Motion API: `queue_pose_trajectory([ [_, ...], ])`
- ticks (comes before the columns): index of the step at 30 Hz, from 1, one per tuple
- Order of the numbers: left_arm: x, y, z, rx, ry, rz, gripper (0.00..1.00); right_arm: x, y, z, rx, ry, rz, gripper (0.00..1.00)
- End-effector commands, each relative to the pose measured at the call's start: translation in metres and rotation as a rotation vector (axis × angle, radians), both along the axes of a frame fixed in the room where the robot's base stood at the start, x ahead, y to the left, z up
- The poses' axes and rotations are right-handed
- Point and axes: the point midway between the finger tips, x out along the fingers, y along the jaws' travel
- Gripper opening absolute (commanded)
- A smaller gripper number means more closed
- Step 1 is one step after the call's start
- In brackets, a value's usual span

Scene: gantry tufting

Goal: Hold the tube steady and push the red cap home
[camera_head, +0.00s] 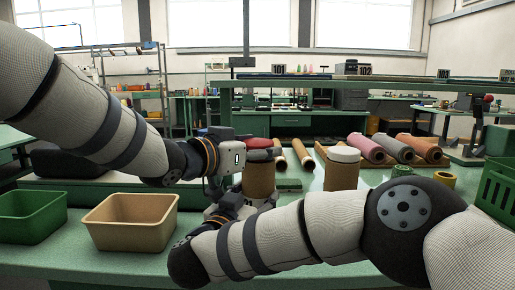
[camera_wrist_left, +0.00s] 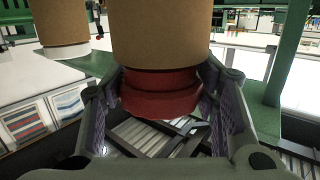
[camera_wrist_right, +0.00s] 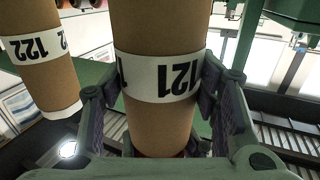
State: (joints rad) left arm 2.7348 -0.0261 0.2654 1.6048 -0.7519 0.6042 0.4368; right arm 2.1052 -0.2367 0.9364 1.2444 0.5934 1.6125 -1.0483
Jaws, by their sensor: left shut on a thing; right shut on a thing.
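The brown cardboard tube (camera_head: 258,182) stands upright on the bench. It carries a white label reading 121 in the right wrist view (camera_wrist_right: 160,78). The red cap (camera_head: 263,142) is at the tube's top end. In the left wrist view the wide red cap (camera_wrist_left: 160,98) lies against the tube end, with a narrower red band showing between the cap's rim and the tube (camera_wrist_left: 160,35). My left gripper (camera_head: 243,157) is shut on the red cap, its fingers on both sides. My right gripper (camera_head: 245,206) is shut around the tube lower down, fingers on both sides. The tube's base is partly hidden.
A second tube (camera_head: 341,174) with a white cap, labelled 122 in the right wrist view (camera_wrist_right: 38,48), stands to the right. A tan bin (camera_head: 132,236) and a green bin (camera_head: 30,232) are at left. Rolls (camera_head: 368,150) lie behind; a green crate (camera_head: 497,185) is at right.

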Motion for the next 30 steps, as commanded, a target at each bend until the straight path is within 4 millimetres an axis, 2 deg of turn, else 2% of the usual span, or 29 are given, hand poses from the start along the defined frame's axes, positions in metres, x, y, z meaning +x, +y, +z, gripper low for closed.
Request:
queue_pose_trajectory([
  [1, -0.0011, 0.0008, -0.0165, 0.012, 0.032, 0.004, 0.15, 0.0009, -0.0003, 0.0065, 0.000, -0.019, -0.003, 0.25],
  [12, -0.0010, 0.0007, -0.0241, 0.013, 0.036, 0.004, 0.15, 0.0009, -0.0002, 0.0064, 0.001, -0.021, -0.004, 0.25],
  [13, -0.0009, 0.0007, -0.0242, 0.013, 0.036, 0.004, 0.56, 0.0009, -0.0002, 0.0063, 0.001, -0.021, -0.004, 0.25],
  [16, -0.0007, 0.0008, -0.0247, 0.014, 0.037, 0.004, 0.77, 0.0011, -0.0004, 0.0059, 0.001, -0.020, -0.005, 0.25],
  [30, -0.0003, 0.0020, -0.0252, 0.018, 0.034, 0.004, 0.77, 0.0022, -0.0020, 0.0055, 0.009, -0.018, -0.008, 0.25],
])
